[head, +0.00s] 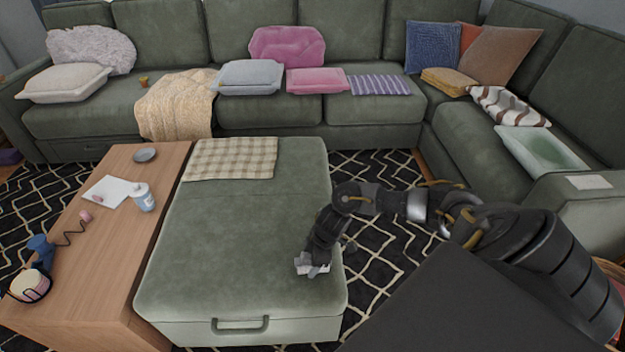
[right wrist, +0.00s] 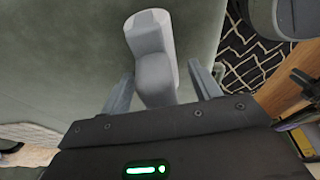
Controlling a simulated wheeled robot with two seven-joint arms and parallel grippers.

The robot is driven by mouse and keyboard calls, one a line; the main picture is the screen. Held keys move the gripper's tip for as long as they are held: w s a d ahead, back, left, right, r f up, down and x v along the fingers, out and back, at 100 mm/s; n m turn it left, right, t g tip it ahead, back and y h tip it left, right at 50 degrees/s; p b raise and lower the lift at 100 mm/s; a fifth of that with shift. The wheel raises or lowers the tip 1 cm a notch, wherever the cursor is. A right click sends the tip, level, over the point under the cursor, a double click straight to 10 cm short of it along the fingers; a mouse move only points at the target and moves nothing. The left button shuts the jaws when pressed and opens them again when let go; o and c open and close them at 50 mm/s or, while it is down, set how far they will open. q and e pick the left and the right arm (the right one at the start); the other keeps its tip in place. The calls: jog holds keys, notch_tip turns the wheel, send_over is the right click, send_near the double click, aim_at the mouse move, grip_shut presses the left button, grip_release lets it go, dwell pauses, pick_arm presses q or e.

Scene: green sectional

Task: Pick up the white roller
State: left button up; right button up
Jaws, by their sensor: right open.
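The white roller (right wrist: 151,42) lies on the green ottoman (head: 235,225). In the right wrist view it has a pale rounded end and a greyer, shaded part nearer me. My right gripper (right wrist: 161,72) is open, with one finger on each side of the roller's near part. Gaps show between the roller and the fingers. In the head view my right gripper (head: 313,264) is low over the ottoman's right front part, and it mostly hides the roller there. My left gripper is out of view.
A wooden table (head: 135,255) along the ottoman's left side holds a white bottle (head: 143,198), a grey dish (head: 145,155) and paper. A checkered cloth (head: 232,158) covers the ottoman's back left. The green sofa (head: 290,115) stands behind. The ottoman's middle is clear.

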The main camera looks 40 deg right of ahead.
jog(key=shift+f, duration=0.35)
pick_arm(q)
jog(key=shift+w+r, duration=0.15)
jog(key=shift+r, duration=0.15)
pick_arm(e)
jog(key=c, duration=1.1)
jog(key=shift+r, duration=0.15)
